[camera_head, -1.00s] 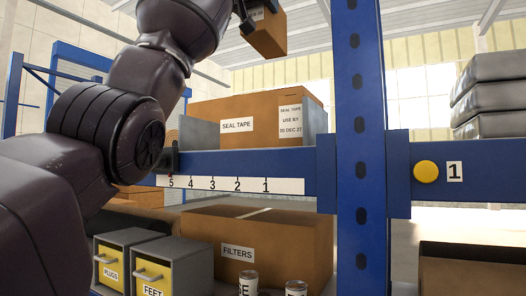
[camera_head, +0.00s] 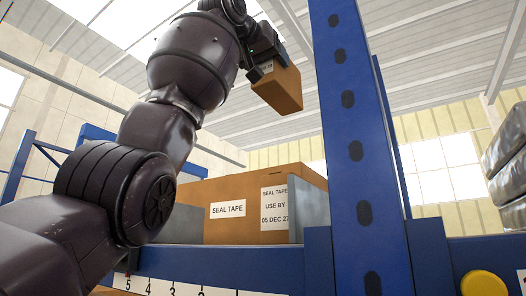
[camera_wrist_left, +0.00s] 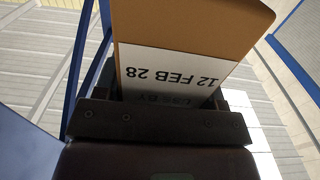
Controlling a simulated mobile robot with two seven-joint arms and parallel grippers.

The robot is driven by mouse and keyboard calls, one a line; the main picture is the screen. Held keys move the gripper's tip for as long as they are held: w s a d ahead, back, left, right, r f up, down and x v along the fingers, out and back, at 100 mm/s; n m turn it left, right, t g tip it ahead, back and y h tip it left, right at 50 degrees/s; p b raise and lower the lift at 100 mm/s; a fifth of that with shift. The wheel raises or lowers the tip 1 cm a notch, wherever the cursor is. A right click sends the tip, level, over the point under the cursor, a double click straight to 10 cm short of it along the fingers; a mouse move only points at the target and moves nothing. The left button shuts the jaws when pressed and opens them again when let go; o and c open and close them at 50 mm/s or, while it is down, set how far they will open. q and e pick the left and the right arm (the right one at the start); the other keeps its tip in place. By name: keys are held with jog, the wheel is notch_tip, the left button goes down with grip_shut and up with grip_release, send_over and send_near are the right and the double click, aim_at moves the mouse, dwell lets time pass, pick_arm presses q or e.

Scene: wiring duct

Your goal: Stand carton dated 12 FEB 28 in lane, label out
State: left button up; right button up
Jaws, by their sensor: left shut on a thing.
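My left gripper (camera_head: 264,66) is shut on a small brown carton (camera_head: 280,92), held tilted in the air above the shelf. In the left wrist view the carton (camera_wrist_left: 215,22) fills the jaws, and its white label reads 12 FEB 28, upside down; a lower line is partly hidden by the gripper. Below it, a larger brown SEAL TAPE carton (camera_head: 250,180) stands between grey dividers (camera_head: 310,208) on the blue shelf. Its use-by label (camera_head: 274,208) reads 05 DEC, the year partly covered by the divider. My right gripper is out of view.
A blue rack upright (camera_head: 352,140) rises just right of the held carton. The blue shelf beam (camera_head: 220,262) carries a numbered strip (camera_head: 190,290). Wrapped grey stacks (camera_head: 507,165) stand at far right, above a yellow button (camera_head: 484,284). The air above the shelf carton is clear.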

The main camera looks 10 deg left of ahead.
pick_arm(q)
notch_tip(320, 180, down, 18)
jog(key=shift+w, duration=0.1)
jog(key=shift+f, duration=0.2)
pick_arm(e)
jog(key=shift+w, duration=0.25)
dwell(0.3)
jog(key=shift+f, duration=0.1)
pick_arm(q)
jog(key=shift+f+b, duration=0.1)
jog(key=shift+b, duration=0.25)
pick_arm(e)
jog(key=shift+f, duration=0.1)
pick_arm(q)
jog(key=shift+f, duration=0.2)
jog(key=o, duration=1.1)
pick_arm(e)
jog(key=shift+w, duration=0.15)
pick_arm(q)
jog(key=shift+o, duration=0.2)
